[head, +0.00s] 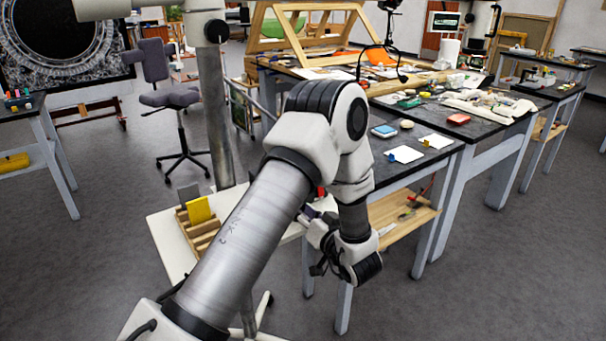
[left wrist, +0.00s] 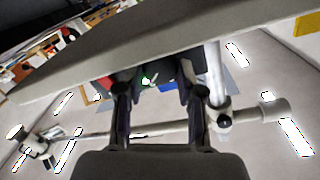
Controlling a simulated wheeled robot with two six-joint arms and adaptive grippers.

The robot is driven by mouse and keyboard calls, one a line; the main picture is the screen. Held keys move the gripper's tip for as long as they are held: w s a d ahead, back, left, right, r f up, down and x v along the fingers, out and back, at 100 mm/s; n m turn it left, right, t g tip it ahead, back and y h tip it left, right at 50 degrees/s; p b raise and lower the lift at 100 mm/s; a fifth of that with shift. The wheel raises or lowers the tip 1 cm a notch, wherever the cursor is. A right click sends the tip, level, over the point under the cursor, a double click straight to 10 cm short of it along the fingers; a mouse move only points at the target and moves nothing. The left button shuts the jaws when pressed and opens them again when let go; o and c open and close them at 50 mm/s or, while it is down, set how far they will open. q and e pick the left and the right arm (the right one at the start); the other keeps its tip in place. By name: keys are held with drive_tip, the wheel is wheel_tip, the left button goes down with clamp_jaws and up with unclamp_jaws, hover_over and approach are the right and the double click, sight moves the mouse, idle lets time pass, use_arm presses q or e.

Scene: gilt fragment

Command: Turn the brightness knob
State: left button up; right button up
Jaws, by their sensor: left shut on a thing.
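My left gripper (left wrist: 158,90) has its two dark fingers on either side of a small dark part under a pale slab edge in the left wrist view. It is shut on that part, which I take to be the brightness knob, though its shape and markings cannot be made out. A small green light (left wrist: 148,79) shows between the fingers. The knob is hidden there. My right gripper is in neither view.
A wooden rack (head: 192,236) with a yellow card stands on the white stand. A dark-topped workbench (head: 385,175) with tools and papers is right of my arm. A grey chair (head: 170,95) stands behind left. Grey floor is open at front right.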

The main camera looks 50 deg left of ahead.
use_arm(q)
drive_tip(key=o, duration=1.2)
drive_tip(key=shift+c, duration=0.2)
drive_tip(key=s+d, duration=0.1)
drive_tip(key=d, duration=1)
drive_tip(key=shift+s+d+r, duration=0.2)
drive_tip(key=shift+s+d, duration=0.1)
drive_tip(key=shift+d, duration=0.1)
